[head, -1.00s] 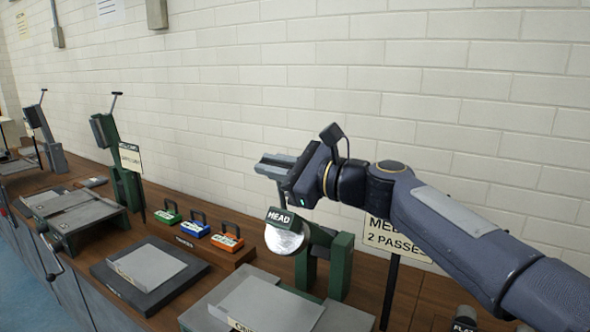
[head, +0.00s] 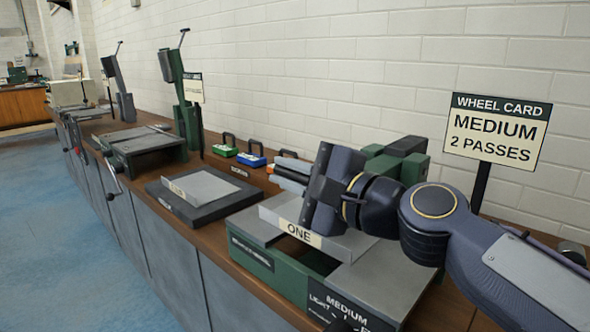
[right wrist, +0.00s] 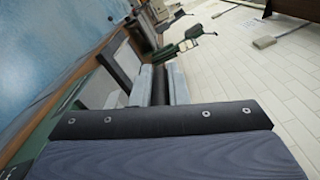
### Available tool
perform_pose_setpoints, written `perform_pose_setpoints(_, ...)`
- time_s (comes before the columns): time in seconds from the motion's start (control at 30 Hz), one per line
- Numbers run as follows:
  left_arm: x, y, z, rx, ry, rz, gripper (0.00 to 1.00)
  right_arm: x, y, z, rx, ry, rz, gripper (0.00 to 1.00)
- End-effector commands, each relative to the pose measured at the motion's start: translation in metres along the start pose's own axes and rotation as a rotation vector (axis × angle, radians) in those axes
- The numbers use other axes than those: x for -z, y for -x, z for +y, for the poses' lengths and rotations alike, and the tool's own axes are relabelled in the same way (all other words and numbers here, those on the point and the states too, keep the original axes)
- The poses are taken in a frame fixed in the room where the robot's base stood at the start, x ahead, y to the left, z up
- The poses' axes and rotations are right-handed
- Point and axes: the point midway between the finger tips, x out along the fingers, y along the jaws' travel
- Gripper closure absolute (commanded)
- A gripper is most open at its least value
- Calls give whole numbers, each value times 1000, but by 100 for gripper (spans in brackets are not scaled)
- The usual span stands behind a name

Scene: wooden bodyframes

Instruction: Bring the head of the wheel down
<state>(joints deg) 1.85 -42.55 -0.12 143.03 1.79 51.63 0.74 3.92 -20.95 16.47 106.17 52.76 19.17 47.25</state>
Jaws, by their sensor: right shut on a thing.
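The wheel machine's green post and arm (head: 400,158) stand at the right of the bench. The wheel head and its disc are hidden behind my right gripper (head: 291,172) in the head view. The gripper is low, above and behind the grey block labelled ONE (head: 298,232). In the right wrist view, the grey fingers of this gripper (right wrist: 160,85) are shut on a black bar, the handle (right wrist: 160,88). I cannot tell whether the disc touches the block. My left gripper is not in view.
The wheel card (head: 497,135) reads MEDIUM, 2 PASSES and stands on a post behind my right arm. A dark plate with a grey slab (head: 200,188) lies left of the machine. Green and blue cases (head: 251,160) stand behind it.

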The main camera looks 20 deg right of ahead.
Motion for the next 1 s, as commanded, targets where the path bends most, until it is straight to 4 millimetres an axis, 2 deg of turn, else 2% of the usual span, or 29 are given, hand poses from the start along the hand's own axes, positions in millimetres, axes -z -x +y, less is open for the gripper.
perform_pose_setpoints(0.5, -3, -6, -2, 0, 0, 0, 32, 2, -1, 11, -8, 23, 1, 100)
perform_pose_setpoints(0.53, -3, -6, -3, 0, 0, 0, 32, 2, -1, 11, -9, 23, 1, 84)
perform_pose_setpoints(0.7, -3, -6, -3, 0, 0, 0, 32, 2, -1, 10, -6, 22, 1, 65)
perform_pose_setpoints(1.0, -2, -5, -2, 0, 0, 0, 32, 2, 3, 7, -1, 22, 1, 65)
